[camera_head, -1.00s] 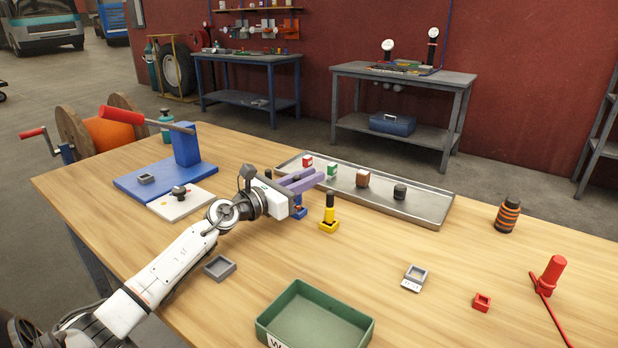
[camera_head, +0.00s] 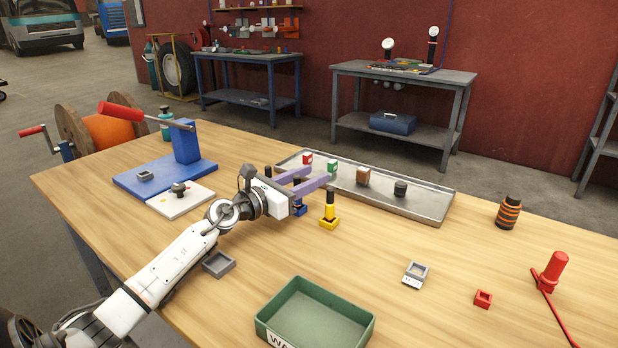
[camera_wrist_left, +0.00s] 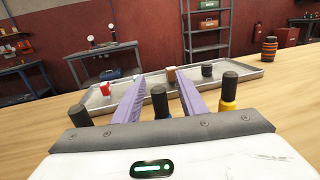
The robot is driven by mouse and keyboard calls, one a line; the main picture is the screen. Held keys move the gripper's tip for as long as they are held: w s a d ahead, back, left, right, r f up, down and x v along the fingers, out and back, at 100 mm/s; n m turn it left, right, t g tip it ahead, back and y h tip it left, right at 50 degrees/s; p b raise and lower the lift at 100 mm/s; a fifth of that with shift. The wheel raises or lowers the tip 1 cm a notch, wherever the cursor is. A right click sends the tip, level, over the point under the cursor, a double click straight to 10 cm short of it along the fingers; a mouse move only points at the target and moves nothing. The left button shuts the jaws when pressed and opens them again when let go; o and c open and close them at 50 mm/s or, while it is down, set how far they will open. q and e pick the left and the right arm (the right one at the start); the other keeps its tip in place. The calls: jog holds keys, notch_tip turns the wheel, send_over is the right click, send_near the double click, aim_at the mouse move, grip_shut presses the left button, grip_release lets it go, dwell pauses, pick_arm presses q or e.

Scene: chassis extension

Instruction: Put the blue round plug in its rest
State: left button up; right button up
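The blue plug (camera_wrist_left: 161,105) with a black handle stands upright between my left fingers in the left wrist view. In the head view its blue lower part and small blue base (camera_head: 300,209) show below the fingers, partly hidden; I cannot tell how deep the plug sits in that base. My left gripper (camera_head: 325,181) is open, its two lilac fingers spread on either side of the black handle (camera_head: 297,181) with visible gaps. My right gripper is not in view.
A black-handled yellow plug (camera_head: 329,210) stands close right of the fingers. Another black handle (camera_wrist_left: 80,115) stands left of them. A metal tray (camera_head: 425,208) with small items lies behind. A green bin (camera_head: 340,335) and grey holder (camera_head: 218,264) are in front.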

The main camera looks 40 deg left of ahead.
pick_arm(q)
jog(key=shift+s+f, duration=0.1)
jog(key=shift+s, duration=0.25)
jog(key=s, duration=0.8)
jog(key=shift+s+a+b, duration=0.3)
jog(key=shift+a+b, duration=0.05)
jog(key=shift+a, duration=0.05)
jog(key=shift+s, duration=0.5)
